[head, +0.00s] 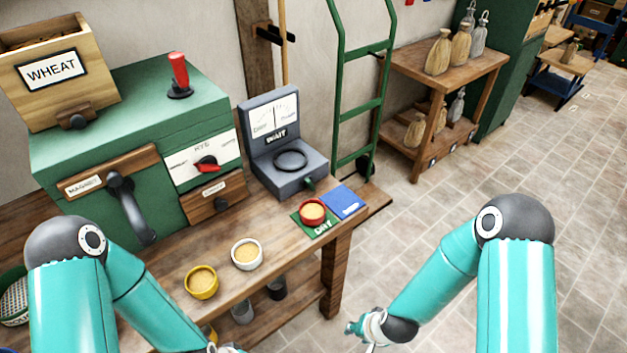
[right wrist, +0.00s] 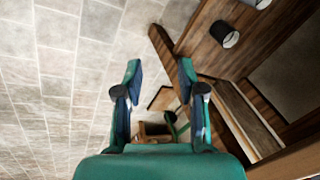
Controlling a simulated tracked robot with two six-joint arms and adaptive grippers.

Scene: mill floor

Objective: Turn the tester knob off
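The grey tester (head: 284,171) stands on the wooden bench by the wall. Its upright dial reads between two marks, over a sign saying WAIT. A round dark ring lies on its flat top, and a small dark green knob (head: 308,184) sits at its front right corner. The knob's exact setting is too small to tell. My right gripper (right wrist: 160,75) is open and empty in the right wrist view, low in front of the bench and well apart from the tester. Only a sliver of my left gripper (head: 226,349) shows at the bottom edge of the head view.
A red bowl (head: 312,211) stands on the green DRY mat (head: 325,227), beside a blue mat (head: 345,202). White (head: 247,254) and yellow (head: 201,281) bowls stand along the bench front. A green machine (head: 130,105) with a red-pointer dial is left of the tester.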

